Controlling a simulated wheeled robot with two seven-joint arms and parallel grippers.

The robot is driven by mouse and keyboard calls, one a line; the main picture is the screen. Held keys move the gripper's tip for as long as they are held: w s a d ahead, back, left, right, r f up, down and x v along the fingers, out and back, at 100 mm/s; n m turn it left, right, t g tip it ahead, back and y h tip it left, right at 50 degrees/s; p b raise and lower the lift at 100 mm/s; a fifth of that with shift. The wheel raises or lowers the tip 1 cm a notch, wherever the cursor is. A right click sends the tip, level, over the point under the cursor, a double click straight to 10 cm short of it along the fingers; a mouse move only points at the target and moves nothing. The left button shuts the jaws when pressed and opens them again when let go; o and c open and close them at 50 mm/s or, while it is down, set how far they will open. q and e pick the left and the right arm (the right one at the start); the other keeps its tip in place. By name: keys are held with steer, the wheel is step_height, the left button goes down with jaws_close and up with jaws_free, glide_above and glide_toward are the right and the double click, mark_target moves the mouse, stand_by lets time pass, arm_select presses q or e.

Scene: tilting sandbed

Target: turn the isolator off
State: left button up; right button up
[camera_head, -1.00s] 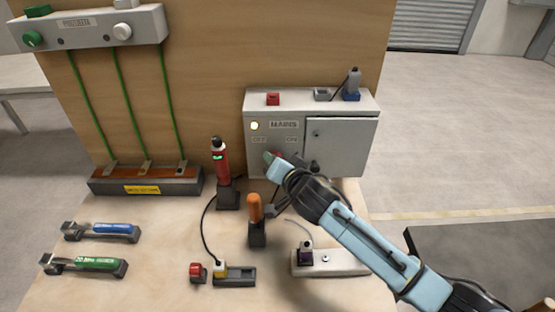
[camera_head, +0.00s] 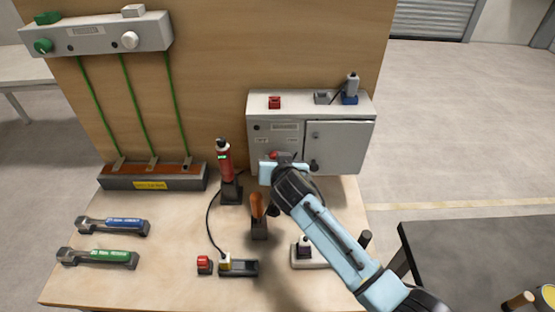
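The isolator box (camera_head: 340,148), a grey cabinet with a closed door, stands at the back right of the bench. A small red part, seemingly its handle (camera_head: 274,155), shows low on its left front, below the faint OFF label. My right gripper (camera_head: 276,170) is at that front, just below the red part. The gripper and wrist cover much of the handle, so its angle, any contact and the finger opening are hidden. The lamp (camera_head: 255,126) at the panel's upper left shows no clear glow. My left gripper is out of view.
A red-bodied tester (camera_head: 225,165) and an orange-handled tool (camera_head: 257,205) stand upright left of my arm. A red padlock-like piece (camera_head: 204,264) and two torque-type tools (camera_head: 112,225) lie in front. A busbar block (camera_head: 150,184) is at the back left.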

stand_by(0.4)
steer(key=o, duration=1)
steer(key=v, duration=1.3)
steer(key=shift+s, duration=0.2)
